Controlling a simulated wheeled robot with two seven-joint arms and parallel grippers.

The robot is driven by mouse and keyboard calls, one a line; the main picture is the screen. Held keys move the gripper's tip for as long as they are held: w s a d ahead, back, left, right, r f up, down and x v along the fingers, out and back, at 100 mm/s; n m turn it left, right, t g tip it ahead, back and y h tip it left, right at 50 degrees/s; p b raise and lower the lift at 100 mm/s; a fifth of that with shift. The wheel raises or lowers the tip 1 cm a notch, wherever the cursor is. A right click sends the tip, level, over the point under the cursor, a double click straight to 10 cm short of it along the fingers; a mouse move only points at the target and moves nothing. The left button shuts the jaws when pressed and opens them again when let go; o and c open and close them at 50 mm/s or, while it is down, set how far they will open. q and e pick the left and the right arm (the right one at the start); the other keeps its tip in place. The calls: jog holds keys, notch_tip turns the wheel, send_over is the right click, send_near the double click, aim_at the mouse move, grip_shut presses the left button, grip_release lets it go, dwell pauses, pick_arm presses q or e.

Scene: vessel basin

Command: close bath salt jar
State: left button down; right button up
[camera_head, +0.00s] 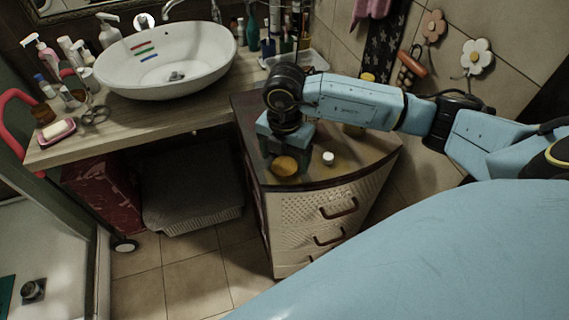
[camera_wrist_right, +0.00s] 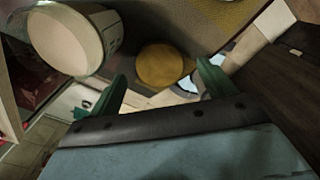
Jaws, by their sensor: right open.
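A round orange-yellow lid (camera_head: 285,167) is low at the front left of the corner cabinet top. In the right wrist view this lid (camera_wrist_right: 160,65) shows between and just beyond the green fingertips. My right gripper (camera_head: 284,152) points down above the cabinet, close behind the lid. In the right wrist view the fingers (camera_wrist_right: 162,78) are spread apart with nothing clearly held. A pale, wide round vessel (camera_wrist_right: 68,40) shows at the upper left of that view; I cannot tell if it is the bath salt jar. My left gripper is not in view.
A small white-topped item (camera_head: 328,158) stands right of the lid on the cabinet top (camera_head: 345,172). A white basin (camera_head: 166,85) and several bottles occupy the counter at left. The tiled wall (camera_head: 500,70) is close behind my right arm.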

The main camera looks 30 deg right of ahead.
aim_at(284, 166)
notch_tip(284, 166, down, 2)
dwell(0.4)
jog(key=c, duration=1.1)
jog(key=shift+o, duration=0.2)
notch_tip(284, 166, up, 10)
